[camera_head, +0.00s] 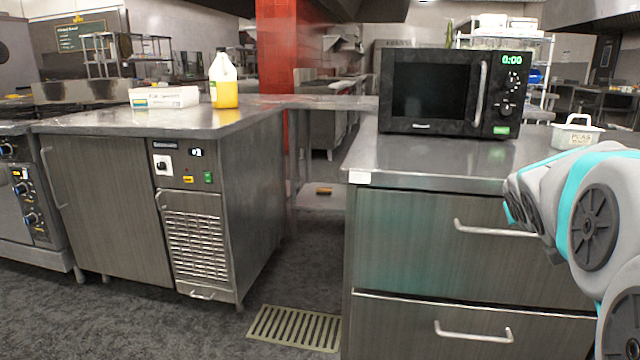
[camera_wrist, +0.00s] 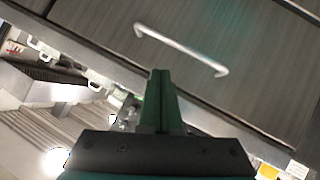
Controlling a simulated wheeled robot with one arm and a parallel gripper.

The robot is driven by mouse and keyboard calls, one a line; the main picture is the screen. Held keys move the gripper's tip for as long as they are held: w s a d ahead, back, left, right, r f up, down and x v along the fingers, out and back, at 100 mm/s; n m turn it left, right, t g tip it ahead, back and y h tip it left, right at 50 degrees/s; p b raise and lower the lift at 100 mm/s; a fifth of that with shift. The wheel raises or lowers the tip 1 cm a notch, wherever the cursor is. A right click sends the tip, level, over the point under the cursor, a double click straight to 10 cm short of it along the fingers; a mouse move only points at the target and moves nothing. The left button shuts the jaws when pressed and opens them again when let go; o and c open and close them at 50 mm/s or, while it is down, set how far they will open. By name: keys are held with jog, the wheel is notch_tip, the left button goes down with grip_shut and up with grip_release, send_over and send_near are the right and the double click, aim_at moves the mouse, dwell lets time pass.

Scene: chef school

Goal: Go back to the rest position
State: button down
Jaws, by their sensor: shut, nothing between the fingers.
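My gripper (camera_wrist: 160,76) shows in the wrist view, with its two dark green fingers together and nothing between them. A drawer front with a pale bar handle (camera_wrist: 182,51) lies beyond the fingertips, and the fingers look apart from the handle. In the head view, my grey and teal arm is bent at the right edge, in front of the drawer counter (camera_head: 450,160). The gripper itself is hidden or out of frame there. The upper drawer (camera_head: 420,232) and lower drawer (camera_head: 410,325) look closed.
A black microwave (camera_head: 445,92) and a white lidded container (camera_head: 575,135) stand on the right counter. The left counter (camera_head: 130,118) holds a jug of yellow liquid (camera_head: 224,82) and a white box (camera_head: 164,97). A floor grate (camera_head: 296,328) lies in the gap between counters.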

jog(key=s+a+f+g+y, duration=0.3)
jog(key=s+a+f+g, duration=0.2)
jog(key=s+a+f, duration=0.85)
jog(key=s+a+f+g+y, duration=0.1)
jog(key=s+a+f+g, duration=0.2)
jog(key=s, duration=0.8)
jog(key=s+a+f+n+g+y, duration=0.1)
jog(key=s+a+f+g+y, duration=0.1)
jog(key=s+a+f, duration=0.4)
jog(key=s+a+g, duration=0.1)
jog(key=s+a, duration=0.2)
jog(key=s, duration=0.3)
jog(key=shift+f+g+y, duration=0.3)
jog(key=shift+f+g, duration=0.1)
jog(key=c, duration=1.6)
grip_release()
